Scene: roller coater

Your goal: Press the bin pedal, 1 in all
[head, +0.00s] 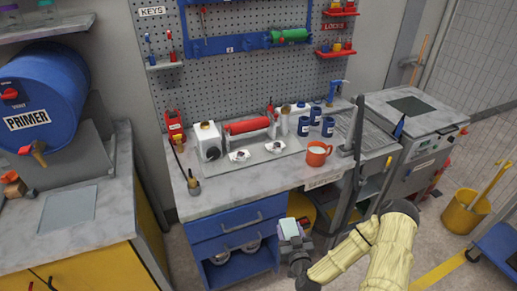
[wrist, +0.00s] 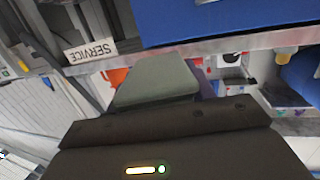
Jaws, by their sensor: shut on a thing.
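My gripper (head: 291,238) hangs in front of the bench, right of the blue drawers. It is shut on a small pale thing (head: 290,227) that I cannot identify. In the wrist view a grey-green flat shape (wrist: 155,85) stands out past my gripper's dark body, with a strip of purple beside it. A yellow round container (head: 302,207), possibly the bin, stands under the bench behind my gripper and is partly hidden. No pedal can be made out in either view.
Blue drawers (head: 240,225) stand left of my gripper. A yellow bucket (head: 465,211) and a blue cart (head: 499,245) are at the right. Some floor between is clear.

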